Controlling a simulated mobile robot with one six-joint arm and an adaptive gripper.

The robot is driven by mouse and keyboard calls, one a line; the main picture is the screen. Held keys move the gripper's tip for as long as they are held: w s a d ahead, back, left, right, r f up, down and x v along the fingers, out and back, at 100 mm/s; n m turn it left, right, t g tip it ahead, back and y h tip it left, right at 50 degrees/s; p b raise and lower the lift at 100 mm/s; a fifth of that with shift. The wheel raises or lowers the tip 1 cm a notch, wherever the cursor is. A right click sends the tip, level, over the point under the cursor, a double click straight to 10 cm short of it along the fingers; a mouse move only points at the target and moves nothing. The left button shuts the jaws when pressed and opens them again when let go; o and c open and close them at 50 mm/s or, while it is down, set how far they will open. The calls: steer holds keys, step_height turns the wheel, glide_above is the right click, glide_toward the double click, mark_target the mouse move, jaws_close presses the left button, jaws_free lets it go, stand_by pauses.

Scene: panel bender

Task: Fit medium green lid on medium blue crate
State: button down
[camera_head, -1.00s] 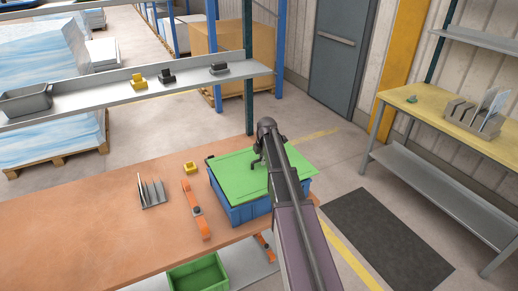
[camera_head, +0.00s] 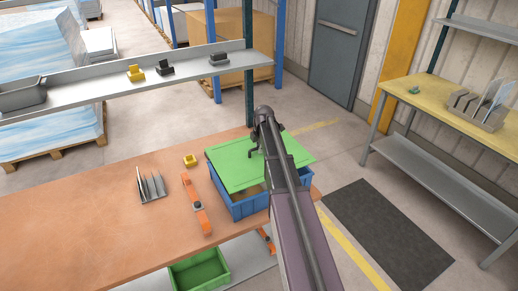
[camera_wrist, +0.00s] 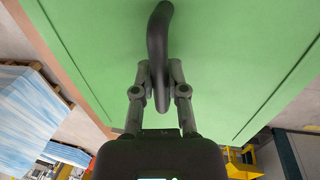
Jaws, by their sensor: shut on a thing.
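The green lid (camera_head: 236,168) is over the blue crate (camera_head: 247,208) on the orange bench. It sits offset toward the far side, so part of the crate's open inside shows along the near edge. Whether the lid touches the rim is unclear. My gripper (camera_wrist: 158,92) is shut on the lid's black curved handle (camera_wrist: 159,30) in the wrist view, where the lid (camera_wrist: 220,60) fills most of the picture. In the head view my arm hides part of the lid and the crate's right side.
An orange clamp-like tool (camera_head: 196,205), a yellow block (camera_head: 190,160) and a slotted rack (camera_head: 151,187) stand left of the crate on the bench (camera_head: 80,230). A shelf (camera_head: 110,95) runs behind. A green bin (camera_head: 200,272) sits below.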

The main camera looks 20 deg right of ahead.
mark_target(260, 155)
steer(key=shift+f+b, duration=3.05)
steer(key=shift+f, duration=0.05)
steer(key=shift+f+b, duration=0.25)
steer(key=shift+b, duration=0.05)
steer(key=c, duration=0.6)
jaws_free()
